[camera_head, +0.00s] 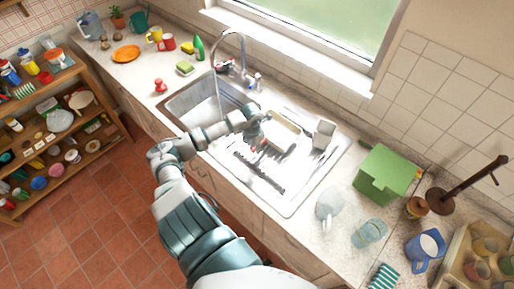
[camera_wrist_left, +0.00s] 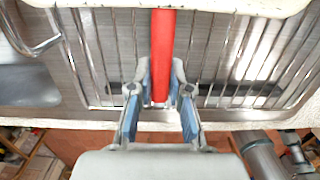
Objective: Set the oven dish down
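The oven dish (camera_head: 281,131) is a cream, rounded rectangle over the metal drainboard right of the sink bowl. Red shows at its left side. My left gripper (camera_head: 259,128) is at that left side. In the left wrist view a narrow red strip (camera_wrist_left: 163,45) runs upright between the two blue-padded fingers of my left gripper (camera_wrist_left: 162,88), which close against it from both sides. The strip appears to be part of the dish. I cannot tell whether the dish's underside touches the drainboard. My right gripper is not in view.
The sink bowl (camera_head: 205,106) and tap (camera_head: 238,45) are left of the dish. The front drainboard is partly clear.

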